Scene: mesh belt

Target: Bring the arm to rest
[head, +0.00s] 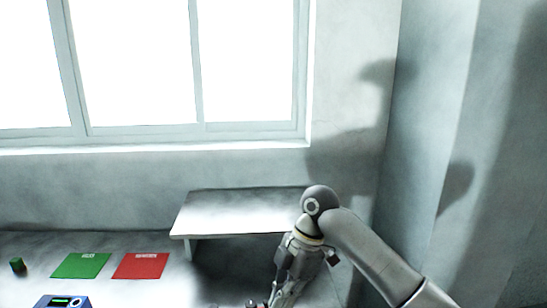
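My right arm comes in from the right, and its gripper (280,297) points down near the bottom edge of the head view. The gripper is in front of the right part of a low white bench. Its fingertips are at or past the picture's edge, so I cannot tell whether it is open or shut, or whether it holds anything. My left arm and gripper are not in view.
A green mat (81,265) and a red mat (140,266) lie at the lower left. The white bench (240,212) stands against the wall, below a window (130,65).

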